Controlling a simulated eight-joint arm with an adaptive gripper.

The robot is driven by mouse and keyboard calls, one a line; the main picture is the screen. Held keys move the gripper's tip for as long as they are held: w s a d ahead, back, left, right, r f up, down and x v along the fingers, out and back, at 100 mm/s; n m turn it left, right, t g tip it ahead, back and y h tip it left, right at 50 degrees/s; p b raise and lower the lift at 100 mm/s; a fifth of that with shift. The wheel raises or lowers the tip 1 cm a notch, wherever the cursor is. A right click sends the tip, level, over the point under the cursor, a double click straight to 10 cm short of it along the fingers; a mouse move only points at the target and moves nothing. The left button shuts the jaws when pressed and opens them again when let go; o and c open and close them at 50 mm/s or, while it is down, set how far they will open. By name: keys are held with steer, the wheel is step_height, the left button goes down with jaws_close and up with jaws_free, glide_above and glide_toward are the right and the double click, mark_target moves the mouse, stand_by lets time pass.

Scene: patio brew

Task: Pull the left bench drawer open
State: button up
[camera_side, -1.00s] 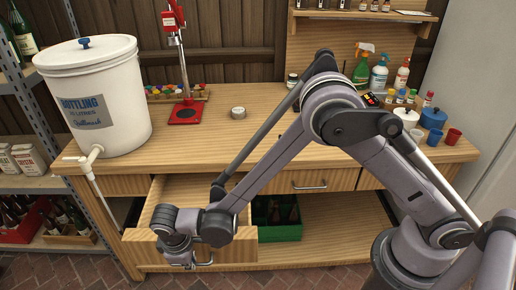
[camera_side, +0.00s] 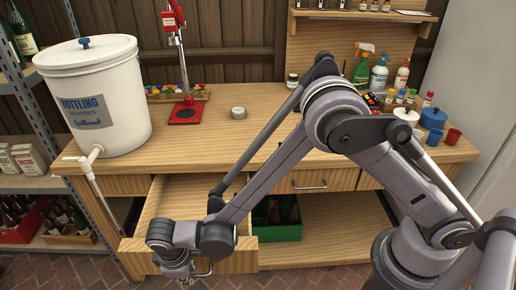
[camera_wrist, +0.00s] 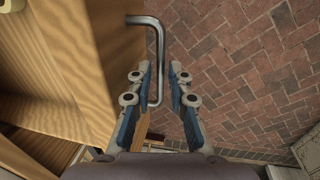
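The left bench drawer (camera_side: 233,259) is pulled well out from the bench, and its pale wooden inside shows in the side view. Its metal bar handle (camera_wrist: 159,50) passes between my two fingers in the wrist view. My gripper (camera_wrist: 160,68) points down at the drawer front, with one finger on each side of the bar. The fingers stand apart with a gap beside the bar, so they look open around it. In the side view my gripper (camera_side: 187,279) is low at the drawer front and my wrist partly hides the handle.
A white bottling bucket (camera_side: 105,105) with a tap stands on the left of the bench top (camera_side: 225,130). A red capper (camera_side: 185,112) is behind. A green crate (camera_side: 278,233) sits on the lower shelf. Brick floor (camera_wrist: 250,70) in front of the drawer is clear.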

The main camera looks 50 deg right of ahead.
step_height(320, 180, up, 12)
steer(key=s+a, duration=0.1)
steer(key=shift+s+a, duration=0.25)
steer(key=shift+a, duration=0.05)
stand_by(0.4)
steer(key=s+d+r+m+t+y, duration=0.1)
steer(key=d+r+m+t, duration=0.15)
steer(key=d+r, duration=0.65)
steer(key=s+d+r+m+t+y, duration=0.1)
steer(key=d+r+m, duration=0.15)
steer(key=d, duration=1.25)
steer(key=s+d+m+t, duration=0.2)
steer(key=s+d, duration=0.3)
steer(key=d, duration=0.3)
steer(key=shift+s+f+m+h, duration=0.2)
steer(key=shift+f+m+h, duration=0.15)
steer(key=shift+m, duration=0.55)
